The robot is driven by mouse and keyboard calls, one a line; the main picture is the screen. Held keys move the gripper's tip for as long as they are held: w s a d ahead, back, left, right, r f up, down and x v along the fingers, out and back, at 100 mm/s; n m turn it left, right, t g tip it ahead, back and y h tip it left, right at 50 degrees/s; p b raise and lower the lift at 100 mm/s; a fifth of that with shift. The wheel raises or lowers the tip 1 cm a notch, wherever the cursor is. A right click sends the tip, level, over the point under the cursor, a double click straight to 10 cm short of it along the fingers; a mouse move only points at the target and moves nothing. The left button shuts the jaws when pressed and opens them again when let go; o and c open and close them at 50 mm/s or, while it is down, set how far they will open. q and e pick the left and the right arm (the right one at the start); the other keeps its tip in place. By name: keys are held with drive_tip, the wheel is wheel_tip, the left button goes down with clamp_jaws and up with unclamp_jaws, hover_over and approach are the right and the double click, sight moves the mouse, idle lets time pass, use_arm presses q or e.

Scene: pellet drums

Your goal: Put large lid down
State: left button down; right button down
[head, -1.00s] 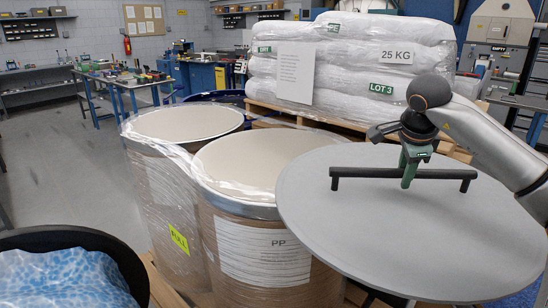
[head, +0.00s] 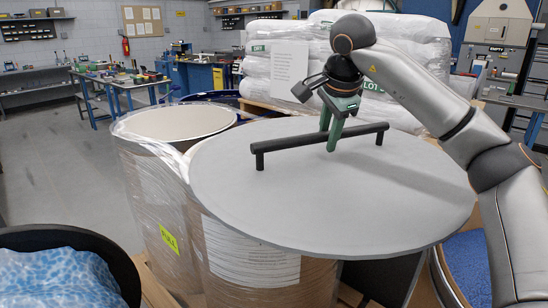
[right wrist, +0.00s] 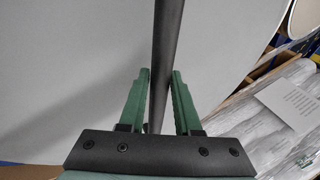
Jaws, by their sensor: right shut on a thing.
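The large lid (head: 330,205) is a flat grey disc with a black bar handle (head: 290,144). My right gripper (head: 332,140) has green fingers and is shut on the handle near its middle; the bar (right wrist: 166,50) runs between the fingers (right wrist: 161,75) in the right wrist view. The lid is over the front drum (head: 250,260), hides its mouth, and reaches well past it on the right. I cannot tell whether the lid touches the drum rim. My left gripper is not in view.
A second wrapped drum (head: 165,190) with a yellow label stands behind left, its pale top showing. White sacks (head: 400,30) are stacked behind. A black-rimmed container with blue wrapped contents (head: 50,280) is at lower left. Open floor (head: 50,170) lies at left.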

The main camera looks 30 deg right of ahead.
drive_tip(key=shift+w+a+r, duration=0.1)
drive_tip(key=shift+a+r, duration=0.1)
drive_tip(key=shift+r, duration=0.45)
drive_tip(key=shift+w+d, duration=0.15)
drive_tip(key=shift+w, duration=0.1)
drive_tip(key=w+d+f, duration=0.1)
drive_tip(key=w, duration=0.1)
drive_tip(key=w+d+f+p, duration=0.1)
drive_tip(key=w+d, duration=0.1)
drive_tip(key=w+d+f+p, duration=0.1)
drive_tip(key=w, duration=0.1)
drive_tip(key=shift+d+f, duration=0.15)
drive_tip(key=shift+d, duration=0.15)
drive_tip(key=w+d+f, duration=0.2)
drive_tip(key=f, duration=0.1)
drive_tip(key=w+f, duration=0.1)
drive_tip(key=f, duration=0.1)
drive_tip(key=shift+w+d+p, duration=0.25)
drive_tip(key=shift+d+p, duration=0.05)
drive_tip(key=shift+d, duration=0.1)
drive_tip(key=x, duration=0.4)
drive_tip(key=shift+s+f, duration=0.25)
drive_tip(key=shift+f, duration=0.25)
